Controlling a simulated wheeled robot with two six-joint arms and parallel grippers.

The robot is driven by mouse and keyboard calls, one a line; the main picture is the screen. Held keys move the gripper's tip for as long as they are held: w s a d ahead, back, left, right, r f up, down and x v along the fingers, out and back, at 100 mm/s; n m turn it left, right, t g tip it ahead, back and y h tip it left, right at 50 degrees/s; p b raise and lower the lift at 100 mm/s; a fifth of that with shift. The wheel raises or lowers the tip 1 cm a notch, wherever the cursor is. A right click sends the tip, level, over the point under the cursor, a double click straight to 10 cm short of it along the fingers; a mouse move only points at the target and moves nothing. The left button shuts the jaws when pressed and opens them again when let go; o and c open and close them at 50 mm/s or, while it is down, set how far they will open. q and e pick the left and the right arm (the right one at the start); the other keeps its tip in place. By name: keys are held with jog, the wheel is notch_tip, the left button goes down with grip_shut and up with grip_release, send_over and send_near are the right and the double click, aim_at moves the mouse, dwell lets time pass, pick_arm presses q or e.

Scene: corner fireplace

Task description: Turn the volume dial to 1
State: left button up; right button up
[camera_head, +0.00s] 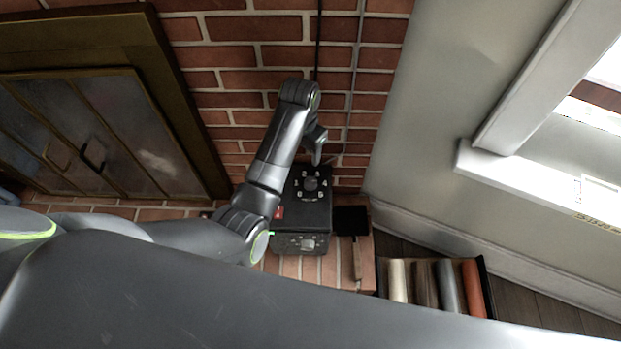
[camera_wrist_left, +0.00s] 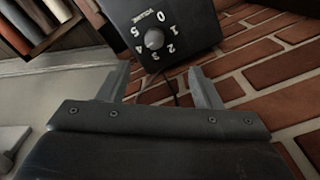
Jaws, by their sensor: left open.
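The volume dial (camera_head: 311,184) is a small round grey knob on the top face of a black box (camera_head: 287,239), ringed by white numbers. In the left wrist view the dial (camera_wrist_left: 154,39) shows close up, with digits from 0 to 5 and the word VOLUME around it. Which number it points at is too small to tell. My left gripper (camera_head: 317,157) is open and empty, just beyond the dial on the brick wall side. In the left wrist view its two fingers (camera_wrist_left: 158,75) stand apart, with the dial ahead between their tips, not touched. My right gripper is not in view.
A brick wall (camera_head: 240,55) rises behind the box, with a thin cable running down it. A glass-doored fireplace (camera_head: 110,130) is at left. A crate of several rolled or book-like items (camera_head: 448,285) stands at right. A small black pad (camera_head: 350,220) lies beside the box.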

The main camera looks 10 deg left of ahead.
aim_at(311, 181)
pick_arm(q)
jog(key=shift+m, duration=0.3)
jog(key=f+b, duration=0.1)
jog(key=f, duration=0.4)
jog(key=w+d+f+b, duration=0.1)
jog(key=f+b, duration=0.1)
jog(key=f, duration=0.3)
jog(key=f+b, duration=0.1)
jog(key=f, duration=0.4)
jog(key=shift+w+d, duration=0.15)
jog(key=shift+d, duration=0.15)
jog(key=shift+f+b, duration=0.35)
jog(key=shift+f, duration=0.25)
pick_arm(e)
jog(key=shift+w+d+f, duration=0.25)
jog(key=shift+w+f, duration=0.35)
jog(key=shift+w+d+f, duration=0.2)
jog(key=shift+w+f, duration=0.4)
pick_arm(q)
jog(key=shift+c, duration=0.2)
jog(key=c, duration=1)
jog(key=shift+o, duration=0.2)
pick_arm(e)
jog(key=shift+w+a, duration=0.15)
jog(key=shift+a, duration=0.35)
